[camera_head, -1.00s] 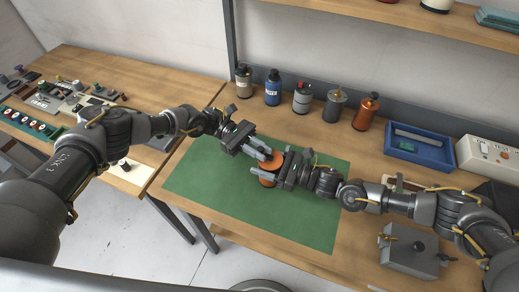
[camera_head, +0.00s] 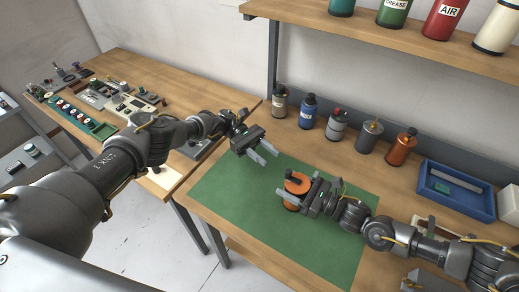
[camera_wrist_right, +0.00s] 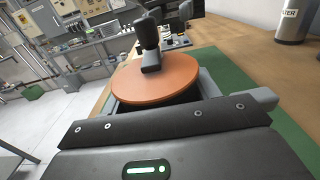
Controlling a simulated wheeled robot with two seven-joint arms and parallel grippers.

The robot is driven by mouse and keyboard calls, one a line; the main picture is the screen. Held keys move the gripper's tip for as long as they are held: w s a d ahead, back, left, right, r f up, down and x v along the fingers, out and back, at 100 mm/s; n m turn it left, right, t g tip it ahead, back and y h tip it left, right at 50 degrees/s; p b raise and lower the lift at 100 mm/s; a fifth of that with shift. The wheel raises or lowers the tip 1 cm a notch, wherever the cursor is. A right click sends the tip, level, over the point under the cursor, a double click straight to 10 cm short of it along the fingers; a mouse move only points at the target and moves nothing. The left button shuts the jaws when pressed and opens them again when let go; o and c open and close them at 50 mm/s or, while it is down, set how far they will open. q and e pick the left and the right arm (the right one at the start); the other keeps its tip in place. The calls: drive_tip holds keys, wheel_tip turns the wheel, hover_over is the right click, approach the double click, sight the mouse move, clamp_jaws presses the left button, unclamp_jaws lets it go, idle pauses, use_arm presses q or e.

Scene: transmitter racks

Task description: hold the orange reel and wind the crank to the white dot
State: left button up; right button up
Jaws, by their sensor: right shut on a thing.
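The orange reel (camera_head: 299,184) stands over the green mat (camera_head: 240,205), with an orange flange above and another below. My right gripper (camera_head: 284,194) is shut on the reel, one finger on each side of it. In the right wrist view, the reel's round orange top (camera_wrist_right: 155,78) faces up, with the black crank handle (camera_wrist_right: 148,36) standing at its far edge. My left gripper (camera_head: 270,155) is open and empty, above the mat up and left of the reel and apart from it. I see no white dot in either view.
Several bottles and cans, including an orange can (camera_head: 401,149), line the back of the bench. A blue tray (camera_head: 456,205) stands at the right. A second table (camera_head: 122,72) with small parts is at the left. The mat around the reel is mostly clear.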

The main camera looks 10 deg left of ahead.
use_arm(q)
drive_tip(key=shift+v, duration=1.35)
use_arm(e)
drive_tip(key=o, duration=1.3)
drive_tip(key=shift+o, duration=0.2)
